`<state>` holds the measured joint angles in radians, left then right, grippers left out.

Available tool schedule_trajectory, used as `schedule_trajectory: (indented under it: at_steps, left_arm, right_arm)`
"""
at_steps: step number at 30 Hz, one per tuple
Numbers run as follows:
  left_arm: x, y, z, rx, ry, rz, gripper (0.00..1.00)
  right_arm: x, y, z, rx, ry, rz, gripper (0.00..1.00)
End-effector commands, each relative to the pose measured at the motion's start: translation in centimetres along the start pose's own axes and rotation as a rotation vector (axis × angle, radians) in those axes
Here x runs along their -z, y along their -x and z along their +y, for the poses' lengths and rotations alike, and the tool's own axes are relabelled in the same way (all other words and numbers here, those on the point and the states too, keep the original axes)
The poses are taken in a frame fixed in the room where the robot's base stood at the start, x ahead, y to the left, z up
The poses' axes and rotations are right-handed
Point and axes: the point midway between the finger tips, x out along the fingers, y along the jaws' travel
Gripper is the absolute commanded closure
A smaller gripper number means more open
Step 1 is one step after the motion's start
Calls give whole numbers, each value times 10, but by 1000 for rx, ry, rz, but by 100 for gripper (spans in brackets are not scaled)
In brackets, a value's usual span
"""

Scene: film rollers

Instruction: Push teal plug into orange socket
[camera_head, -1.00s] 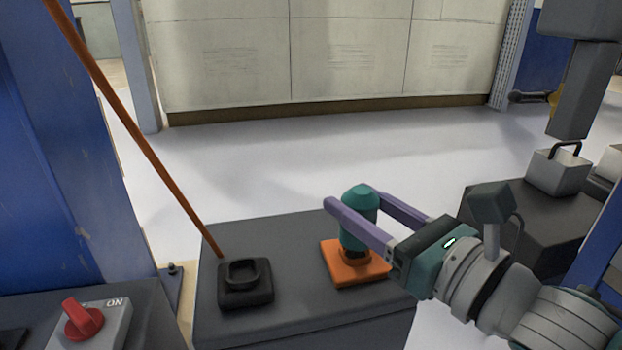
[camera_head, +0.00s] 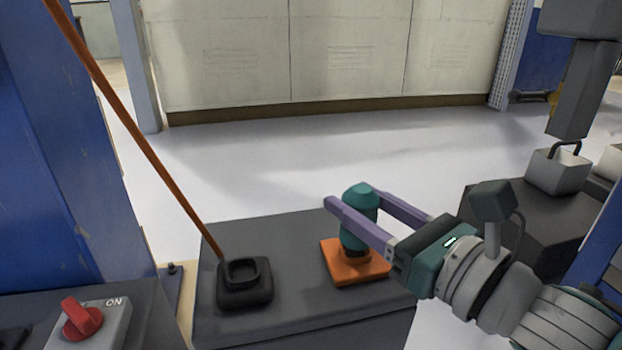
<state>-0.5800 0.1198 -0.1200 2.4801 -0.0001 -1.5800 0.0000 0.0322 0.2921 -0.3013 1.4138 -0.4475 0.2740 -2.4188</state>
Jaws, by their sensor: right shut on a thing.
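The teal plug (camera_head: 359,204) stands upright over the orange socket (camera_head: 345,269) on the dark grey cabinet top. Its lower end meets the raised collar of the socket; how deep it sits inside is hidden. My right gripper (camera_head: 350,197) comes from the right, and its two purple fingers are shut on the teal plug, one in front and one behind. The near finger covers part of the plug's middle. My left gripper is not in view.
A black socket (camera_head: 245,292) sits left of the orange one on the same cabinet top (camera_head: 290,245). An orange cable or rod slants behind it to the upper left. A red switch (camera_head: 81,318) is at lower left. A grey box with a handle (camera_head: 558,172) stands at right.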

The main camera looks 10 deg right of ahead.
Motion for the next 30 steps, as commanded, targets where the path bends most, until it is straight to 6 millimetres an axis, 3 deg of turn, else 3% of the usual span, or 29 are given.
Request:
schedule_trajectory:
  at_steps: [24, 25, 30]
  left_arm:
    - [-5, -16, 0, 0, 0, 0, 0]
    - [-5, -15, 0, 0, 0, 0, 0]
    - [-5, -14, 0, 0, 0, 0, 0]
  right_arm:
    - [16, 0, 0, 0, 1, -1, 100]
    - [16, 0, 0, 0, 1, 0, 47]
    - [16, 0, 0, 0, 1, 0, 28]
